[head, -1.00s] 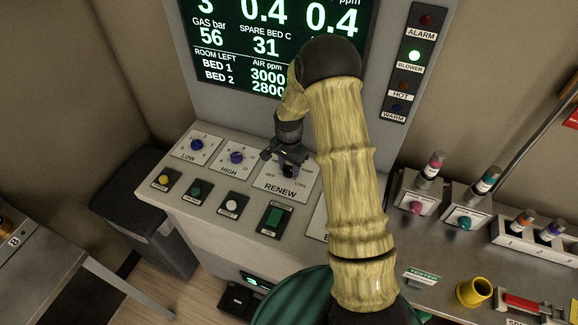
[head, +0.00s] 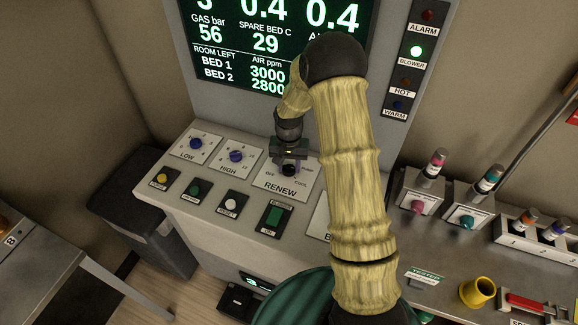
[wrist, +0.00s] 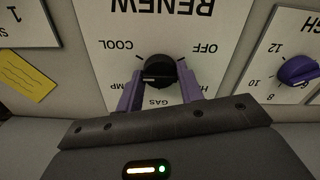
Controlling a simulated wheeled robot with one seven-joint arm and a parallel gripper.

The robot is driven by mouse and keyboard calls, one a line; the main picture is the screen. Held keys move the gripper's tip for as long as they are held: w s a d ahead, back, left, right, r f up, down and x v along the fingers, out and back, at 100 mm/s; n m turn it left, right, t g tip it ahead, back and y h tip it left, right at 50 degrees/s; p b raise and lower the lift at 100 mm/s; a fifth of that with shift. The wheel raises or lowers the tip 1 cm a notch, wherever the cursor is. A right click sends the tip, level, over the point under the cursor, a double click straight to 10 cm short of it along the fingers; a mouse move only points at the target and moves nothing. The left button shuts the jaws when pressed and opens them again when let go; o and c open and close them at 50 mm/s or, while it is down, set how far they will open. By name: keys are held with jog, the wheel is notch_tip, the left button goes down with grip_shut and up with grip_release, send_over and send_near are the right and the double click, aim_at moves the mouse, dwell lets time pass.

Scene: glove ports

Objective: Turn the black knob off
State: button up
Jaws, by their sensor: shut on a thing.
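The black knob (head: 289,171) sits on the white RENEW plate (head: 270,182) of the sloping console. My gripper (head: 290,161) is over it from above. In the wrist view the purple fingers are shut on the black knob (wrist: 159,69), one on each side. A pale mark on the knob's near side lies roughly level in that view; which label it points to is unclear. OFF and COOL are readable on the plate; HIGH, GAS and PUMP are partly covered by the fingers.
The blue HIGH knob (head: 236,156) and LOW knob (head: 196,143) stand to the left. A row of buttons, including a white one (head: 231,204), lies in front. A green switch (head: 274,215) is close below. My arm hides part of the console to the right.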

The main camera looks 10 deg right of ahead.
jog(key=n, duration=0.4)
jog(key=shift+n, duration=0.4)
jog(key=n, duration=0.5)
jog(key=shift+r, duration=0.1)
jog(key=n+p, duration=0.1)
jog(key=n, duration=0.4)
jog(key=shift+w+n, duration=0.1)
jog(key=shift+n, duration=0.3)
jog(key=n+p, duration=0.1)
jog(key=n, duration=0.4)
jog(key=shift+p, duration=0.35)
jog(key=n+p, duration=0.2)
jog(key=n, duration=0.3)
jog(key=shift+r+n, duration=0.1)
jog(key=shift+n, duration=0.3)
jog(key=n+p, duration=0.2)
jog(key=n, duration=0.3)
jog(key=shift+n+p, duration=0.3)
jog(key=shift+p, duration=0.05)
jog(key=n+p, duration=0.2)
jog(key=n, duration=0.3)
jog(key=n+p, duration=0.2)
jog(key=n, duration=0.3)
